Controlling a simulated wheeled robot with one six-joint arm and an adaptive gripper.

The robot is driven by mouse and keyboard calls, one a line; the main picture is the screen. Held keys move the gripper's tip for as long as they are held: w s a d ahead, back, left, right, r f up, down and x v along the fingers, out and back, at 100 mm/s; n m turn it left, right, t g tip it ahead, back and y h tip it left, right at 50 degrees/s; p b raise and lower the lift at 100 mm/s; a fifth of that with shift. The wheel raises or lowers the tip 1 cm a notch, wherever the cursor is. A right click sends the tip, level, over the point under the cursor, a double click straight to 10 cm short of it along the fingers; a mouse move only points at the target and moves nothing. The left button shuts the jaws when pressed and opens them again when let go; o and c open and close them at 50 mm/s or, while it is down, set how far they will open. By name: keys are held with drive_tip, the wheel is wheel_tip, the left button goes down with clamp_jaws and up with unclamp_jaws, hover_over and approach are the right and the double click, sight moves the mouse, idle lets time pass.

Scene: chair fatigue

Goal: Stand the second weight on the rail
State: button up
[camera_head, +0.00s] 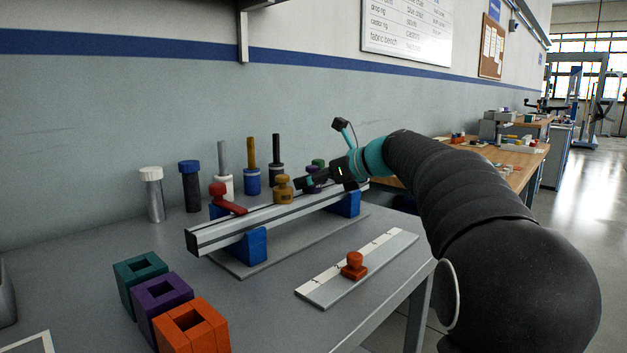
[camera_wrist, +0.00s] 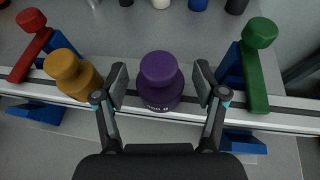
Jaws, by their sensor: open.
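The purple weight (camera_wrist: 160,82) stands upright on the silver rail (camera_wrist: 205,112) in the wrist view. My gripper (camera_wrist: 160,88) is open, one finger on each side of it, with a visible gap on both sides. The yellow weight (camera_wrist: 72,74) is on the rail to the left of my left finger. In the head view my gripper (camera_head: 312,181) is at the rail's far part and hides part of the purple weight (camera_head: 313,175). The yellow weight (camera_head: 283,188) stands nearer along the rail (camera_head: 235,226).
A red stop (camera_wrist: 33,48) and a green stop (camera_wrist: 257,75) sit toward the rail's ends. Behind the rail stand several cylinders, including a blue-based one (camera_head: 251,180). An orange knobbed piece (camera_head: 354,267) is on the white strip in front. Colored blocks (camera_head: 163,298) stand front left.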

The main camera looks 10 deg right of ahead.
drive_tip(key=v, duration=1.2)
drive_tip(key=shift+s+d+f, duration=0.1)
drive_tip(key=shift+d, duration=0.05)
